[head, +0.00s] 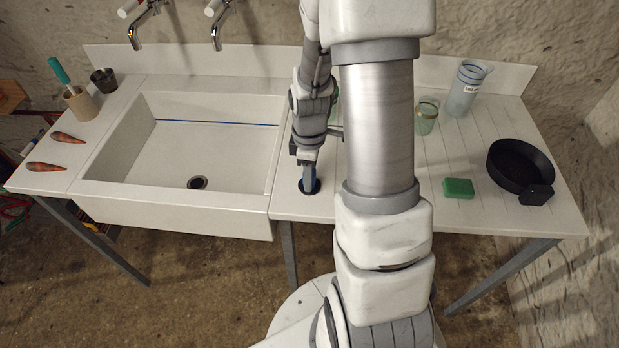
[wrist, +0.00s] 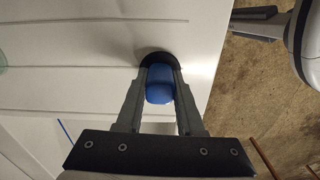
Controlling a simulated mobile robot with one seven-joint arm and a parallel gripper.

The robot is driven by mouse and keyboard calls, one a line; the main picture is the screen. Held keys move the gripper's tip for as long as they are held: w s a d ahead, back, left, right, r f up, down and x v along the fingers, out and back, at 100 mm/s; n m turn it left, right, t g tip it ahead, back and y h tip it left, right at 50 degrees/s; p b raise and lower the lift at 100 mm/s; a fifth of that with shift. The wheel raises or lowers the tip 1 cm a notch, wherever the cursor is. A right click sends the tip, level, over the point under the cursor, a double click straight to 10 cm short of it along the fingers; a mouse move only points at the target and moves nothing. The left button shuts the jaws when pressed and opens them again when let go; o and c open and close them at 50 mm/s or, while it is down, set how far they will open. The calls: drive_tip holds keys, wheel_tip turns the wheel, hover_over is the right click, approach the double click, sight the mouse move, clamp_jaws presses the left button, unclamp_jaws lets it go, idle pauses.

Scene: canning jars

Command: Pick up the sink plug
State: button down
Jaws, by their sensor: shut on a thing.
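The sink plug is a round dark disc (head: 314,187) with a blue grip (wrist: 159,88) on top. It is at the front of the white counter, just right of the sink, partly hidden by my gripper in the head view. My gripper (head: 309,178) points down over it. In the wrist view my gripper (wrist: 158,76) has its two fingers on either side of the blue grip, shut on it. The black disc shows beyond the fingertips. I cannot tell whether the disc touches the counter or is slightly above it.
The white sink (head: 215,150) with its dark drain (head: 197,183) is empty. Right of my arm are a green sponge (head: 458,187), a black pan (head: 515,170), a glass jar (head: 426,120) and a taller jar (head: 463,92). The counter's front edge is close to the plug.

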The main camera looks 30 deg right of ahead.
drive_tip(key=shift+r, duration=0.5)
drive_tip(key=r, duration=0.3)
drive_tip(key=shift+s+d+r, duration=0.1)
drive_tip(key=shift+s+r, duration=0.25)
drive_tip(key=s+r+p, duration=0.1)
drive_tip(key=s+r, duration=0.5)
drive_tip(key=s, duration=0.5)
drive_tip(key=shift+d+r, duration=0.15)
drive_tip(key=shift+d, duration=0.15)
drive_tip(key=c, duration=1.1)
unclamp_jaws()
clamp_jaws()
